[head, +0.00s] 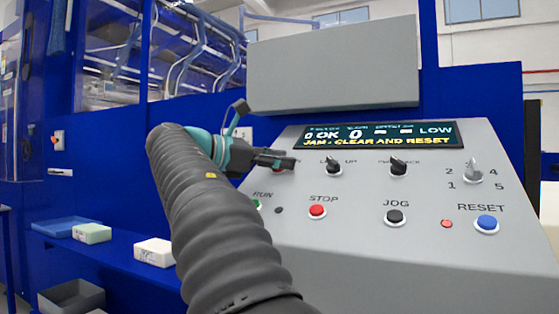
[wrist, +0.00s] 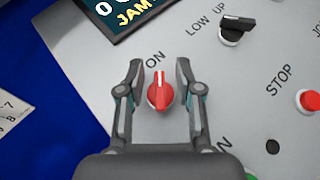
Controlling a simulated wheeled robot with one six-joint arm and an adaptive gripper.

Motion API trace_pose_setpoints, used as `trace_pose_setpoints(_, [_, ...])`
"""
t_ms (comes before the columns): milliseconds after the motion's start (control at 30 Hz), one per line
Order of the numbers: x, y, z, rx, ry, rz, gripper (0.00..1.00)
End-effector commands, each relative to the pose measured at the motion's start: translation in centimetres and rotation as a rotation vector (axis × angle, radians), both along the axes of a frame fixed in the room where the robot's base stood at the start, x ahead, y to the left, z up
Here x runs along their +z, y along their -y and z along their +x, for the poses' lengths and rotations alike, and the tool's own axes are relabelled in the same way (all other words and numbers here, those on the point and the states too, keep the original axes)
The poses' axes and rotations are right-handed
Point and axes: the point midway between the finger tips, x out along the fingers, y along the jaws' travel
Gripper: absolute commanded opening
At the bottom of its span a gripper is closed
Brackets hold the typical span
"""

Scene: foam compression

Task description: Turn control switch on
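The control switch, a red rotary knob (wrist: 160,92) labelled ON, sits on the grey control panel (head: 420,232). In the wrist view it lies between the two fingers of my gripper (wrist: 159,80), with a gap on each side. The fingers are open and do not appear to touch the knob. The knob's pale pointer line runs nearly straight up in that view, toward the ON lettering. In the head view my gripper (head: 278,160) is at the panel's upper left and mostly hides the red knob.
The display (head: 380,136) reads "JAM - CLEAR AND RESET". Black knobs (head: 398,167), a grey selector (head: 474,170), a red STOP button (head: 317,211), a black JOG button (head: 396,216) and a blue RESET button (head: 487,223) are nearby. Foam blocks (head: 153,252) lie on a blue shelf at left.

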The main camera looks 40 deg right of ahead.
Motion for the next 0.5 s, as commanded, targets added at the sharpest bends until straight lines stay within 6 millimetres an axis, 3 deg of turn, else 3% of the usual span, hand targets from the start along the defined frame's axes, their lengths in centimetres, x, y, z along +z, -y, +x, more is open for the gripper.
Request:
trace_pose_setpoints(167, [0.2, -1.5, 0.4, 0.004, 0.001, -0.001, 0.35])
trace_pose_setpoints(500, [0.8, -7.9, 1.8, 0.004, -0.002, 0.0, 0.35])
